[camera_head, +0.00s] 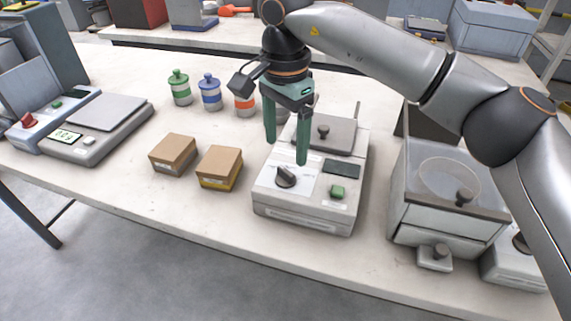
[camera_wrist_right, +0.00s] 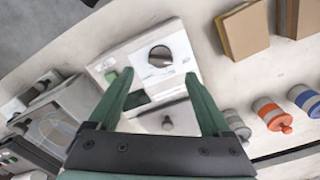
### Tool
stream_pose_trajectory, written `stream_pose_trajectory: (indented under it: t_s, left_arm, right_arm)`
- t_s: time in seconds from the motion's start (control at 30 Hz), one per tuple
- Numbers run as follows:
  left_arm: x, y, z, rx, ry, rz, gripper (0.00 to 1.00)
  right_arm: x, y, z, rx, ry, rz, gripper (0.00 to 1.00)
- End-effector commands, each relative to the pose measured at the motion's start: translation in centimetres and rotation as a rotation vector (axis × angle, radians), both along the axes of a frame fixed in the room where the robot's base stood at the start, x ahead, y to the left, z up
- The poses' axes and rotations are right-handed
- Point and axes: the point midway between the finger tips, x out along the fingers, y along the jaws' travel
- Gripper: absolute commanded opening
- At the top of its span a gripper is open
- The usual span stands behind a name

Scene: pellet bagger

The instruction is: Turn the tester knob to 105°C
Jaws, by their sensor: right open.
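The tester (camera_head: 305,214) is a light grey box near the front edge of the table. Its dark knob (camera_head: 286,176) sits on a white dial plate at the front left of its top. A green button (camera_head: 337,191), a dark display (camera_head: 341,167) and a grey lid with a small black handle are also on it. My right gripper (camera_head: 286,152) is open and empty above the tester, its green fingers pointing down behind the knob. In the right wrist view the knob (camera_wrist_right: 160,56) lies beyond the fingertips, between their lines. The dial markings are too small to read. My left gripper does not show.
Two cardboard boxes (camera_head: 219,168) stand left of the tester. Several banded jars, such as the blue one (camera_head: 209,93), stand behind. A scale (camera_head: 97,128) is at the left, and a clear-topped grey machine (camera_head: 448,190) is close on the right.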

Motion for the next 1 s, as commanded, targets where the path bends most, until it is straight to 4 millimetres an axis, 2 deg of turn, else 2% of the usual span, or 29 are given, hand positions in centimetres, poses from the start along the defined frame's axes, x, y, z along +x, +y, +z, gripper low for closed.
stream_pose_trajectory:
  t_s: [0.03, 0.1, 0.3, 0.47, 0.73, 1.0]
  left_arm:
    - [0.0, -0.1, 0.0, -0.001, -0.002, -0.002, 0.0]
    - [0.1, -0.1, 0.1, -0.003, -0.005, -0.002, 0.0]
    - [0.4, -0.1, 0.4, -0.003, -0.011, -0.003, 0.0]
    - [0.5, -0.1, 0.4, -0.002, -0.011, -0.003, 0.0]
    - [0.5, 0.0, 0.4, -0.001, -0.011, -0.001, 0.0]
    - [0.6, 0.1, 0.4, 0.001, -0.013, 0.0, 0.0]
  right_arm:
    - [-0.1, 0.0, -1.3, -0.001, 0.004, 0.001, 0.82]
    - [0.0, 0.0, -2.5, 0.0, 0.003, 0.0, 0.82]
    - [0.0, 0.0, -5.2, 0.0, 0.001, 0.0, 0.82]
    - [0.0, 0.0, -6.1, 0.002, 0.001, 0.0, 0.82]
    - [0.0, 0.0, -6.2, 0.001, 0.0, 0.0, 0.82]
    - [0.0, 0.0, -6.1, 0.001, 0.0, 0.0, 0.52]
